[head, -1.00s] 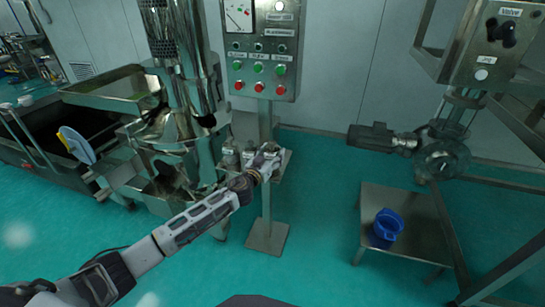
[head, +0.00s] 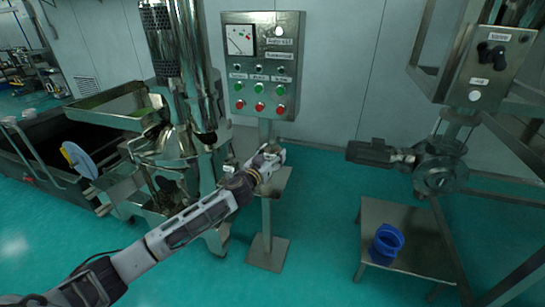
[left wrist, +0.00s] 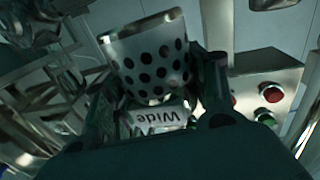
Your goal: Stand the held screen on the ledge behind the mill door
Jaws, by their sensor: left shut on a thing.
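My left gripper (head: 274,153) is in front of the post under the control panel, just above a small metal shelf (head: 281,181). In the left wrist view the gripper (left wrist: 158,112) is shut on a metal screen (left wrist: 155,68), a curved perforated piece with rows of dark holes and a label reading "Wide". The screen is not clearly seen in the head view. A steel machine (head: 180,150) with a tall shiny column stands just left of the gripper. I cannot tell which part is the mill door or its ledge. My right gripper is not in view.
The control panel (head: 262,68) has a gauge and green and red buttons. A blue container (head: 387,242) sits on a low steel table (head: 415,225) at right, below a motor (head: 375,152). A round disc (head: 78,160) is at left. Green floor is clear between post and table.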

